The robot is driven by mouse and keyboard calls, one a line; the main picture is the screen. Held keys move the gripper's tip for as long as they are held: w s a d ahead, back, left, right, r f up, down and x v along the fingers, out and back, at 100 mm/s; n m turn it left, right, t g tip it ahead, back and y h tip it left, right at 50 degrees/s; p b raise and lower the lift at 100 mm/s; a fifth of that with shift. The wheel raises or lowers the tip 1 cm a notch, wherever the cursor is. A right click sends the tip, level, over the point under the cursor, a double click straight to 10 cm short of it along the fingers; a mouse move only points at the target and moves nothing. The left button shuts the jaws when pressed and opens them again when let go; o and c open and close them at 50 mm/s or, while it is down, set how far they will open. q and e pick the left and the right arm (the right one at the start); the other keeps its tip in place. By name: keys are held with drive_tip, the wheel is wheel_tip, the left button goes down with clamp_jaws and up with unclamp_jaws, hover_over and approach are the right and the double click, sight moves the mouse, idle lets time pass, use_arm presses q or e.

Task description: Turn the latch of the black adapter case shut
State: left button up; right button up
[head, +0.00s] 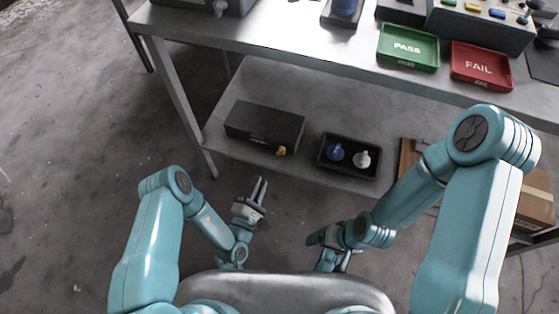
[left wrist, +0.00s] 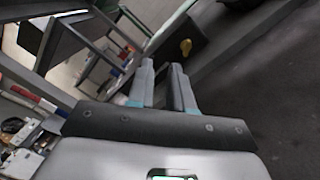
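The black adapter case (head: 264,122) sits on the lower shelf at the left, its lid looking closed. Its yellow latch (head: 281,150) is on the front face, near the right end; its exact turn angle is too small to tell. The latch also shows in the left wrist view (left wrist: 186,46), beyond the fingertips. My left gripper (head: 260,184) is in front of the shelf, below and left of the latch and apart from it. Its fingers are parted by a narrow gap, with nothing between them. My right gripper (head: 316,237) is low near my body, its fingers not clear.
A black tray (head: 322,168) with a blue and a white piece stands right of the case. The upper tabletop (head: 290,45) overhangs behind, with a green PASS tray (head: 408,48) and a red FAIL tray (head: 482,66). A cardboard box (head: 536,200) is at the right. Floor before the shelf is clear.

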use_arm(q)
wheel_tip(320, 180, down, 4)
drive_tip(key=s+d, duration=0.2)
drive_tip(key=s, duration=0.1)
drive_tip(key=g+b, duration=0.1)
drive_tip(key=b, duration=0.4)
approach(281, 155)
drive_tip(key=shift+n, duration=0.3)
drive_tip(key=x, duration=0.7)
drive_tip(key=shift+w+f, duration=0.2)
drive_tip(key=shift+w, duration=0.2)
drive_tip(key=shift+w+d, duration=0.2)
drive_tip(key=shift+w, duration=0.2)
drive_tip(key=shift+r, duration=0.1)
clamp_jaws()
